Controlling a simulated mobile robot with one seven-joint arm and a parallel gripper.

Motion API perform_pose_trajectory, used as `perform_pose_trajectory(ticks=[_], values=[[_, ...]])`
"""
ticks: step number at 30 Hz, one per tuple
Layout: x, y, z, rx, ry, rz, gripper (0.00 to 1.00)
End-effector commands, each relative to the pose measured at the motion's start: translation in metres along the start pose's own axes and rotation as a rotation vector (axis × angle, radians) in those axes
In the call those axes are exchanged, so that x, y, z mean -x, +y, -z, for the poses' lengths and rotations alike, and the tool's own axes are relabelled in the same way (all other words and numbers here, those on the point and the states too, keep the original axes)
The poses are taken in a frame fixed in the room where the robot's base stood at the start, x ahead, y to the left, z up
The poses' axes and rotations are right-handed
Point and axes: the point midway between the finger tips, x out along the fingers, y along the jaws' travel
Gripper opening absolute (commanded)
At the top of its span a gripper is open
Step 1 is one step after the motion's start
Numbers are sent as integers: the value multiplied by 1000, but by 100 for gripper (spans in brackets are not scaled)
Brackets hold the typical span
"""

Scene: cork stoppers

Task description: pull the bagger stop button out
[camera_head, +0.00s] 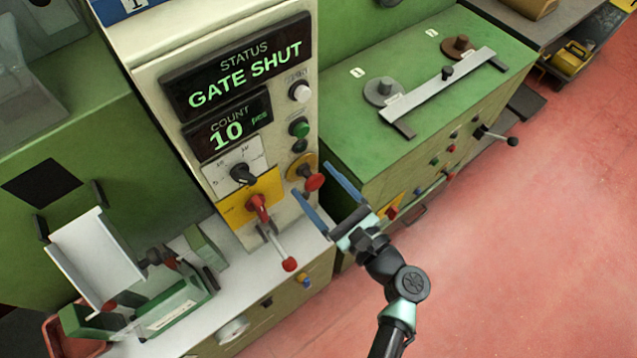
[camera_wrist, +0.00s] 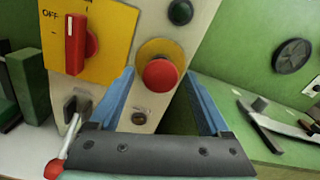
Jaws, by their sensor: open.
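The stop button is a red mushroom head (camera_head: 314,182) on a yellow round plate, low on the right side of the cream control panel. It also shows in the wrist view (camera_wrist: 160,74), ahead of and between my fingers. My gripper (camera_head: 327,184) is open, its two blue fingers spread on either side of the button's line. In the wrist view my gripper (camera_wrist: 160,88) holds nothing, and the fingers appear apart from the red head. I cannot tell how far the fingertips are from the panel.
A red rotary switch (camera_head: 257,207) on a yellow plate and a red-knobbed lever (camera_head: 289,264) are left of the button. A green button (camera_head: 299,128) is above it. The display (camera_head: 240,72) reads GATE SHUT. A green cabinet (camera_head: 420,105) stands close on the right. Red floor is open beyond.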

Motion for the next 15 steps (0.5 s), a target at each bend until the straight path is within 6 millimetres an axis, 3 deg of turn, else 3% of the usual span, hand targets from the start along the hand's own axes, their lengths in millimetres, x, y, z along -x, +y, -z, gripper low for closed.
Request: perform_pose_trajectory(ticks=[8, 15], values=[[1, 0, 0, 1, -1, 0, 81], [35, 0, 1, 1, 1, 3, 81]])
